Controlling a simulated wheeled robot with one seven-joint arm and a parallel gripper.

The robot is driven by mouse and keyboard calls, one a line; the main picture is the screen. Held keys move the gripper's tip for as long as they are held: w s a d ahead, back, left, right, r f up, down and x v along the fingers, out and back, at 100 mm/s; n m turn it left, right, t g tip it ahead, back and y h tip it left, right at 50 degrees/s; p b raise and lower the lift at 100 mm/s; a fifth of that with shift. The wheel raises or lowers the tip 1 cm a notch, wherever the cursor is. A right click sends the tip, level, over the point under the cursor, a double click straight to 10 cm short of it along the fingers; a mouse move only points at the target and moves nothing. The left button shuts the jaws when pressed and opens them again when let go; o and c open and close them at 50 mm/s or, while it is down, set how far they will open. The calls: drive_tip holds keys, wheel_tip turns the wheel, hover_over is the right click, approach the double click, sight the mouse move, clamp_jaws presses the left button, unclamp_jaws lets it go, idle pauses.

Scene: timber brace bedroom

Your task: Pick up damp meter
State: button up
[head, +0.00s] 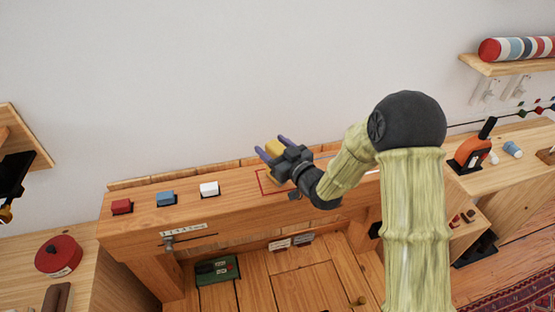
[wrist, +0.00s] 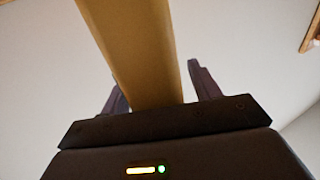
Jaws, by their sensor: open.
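A yellow block-like object (head: 274,147), which I take to be the damp meter, stands at the back of the wooden bench (head: 150,222) by a red outlined area. My gripper (head: 271,148) is open, with its two purple fingers on either side of this object. In the wrist view the yellow body (wrist: 135,50) rises between the fingers (wrist: 155,85), with a gap visible at the right finger. Contact at the left finger is unclear. My gripper hides the object's lower part.
An orange tool (head: 472,153) stands on the right-hand bench. A shelf (head: 505,66) with a striped roll is above it. The wall is close behind.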

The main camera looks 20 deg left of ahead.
drive_tip(key=shift+w+a, duration=0.15)
drive_tip(key=shift+a, duration=0.05)
idle(0.4)
drive_tip(key=c, duration=1.1)
drive_tip(key=shift+r, duration=0.15)
drive_tip(key=shift+c, duration=0.2)
wheel_tip(320, 180, up, 10)
drive_tip(key=shift+f+b, duration=0.1)
drive_tip(key=shift+b, duration=0.55)
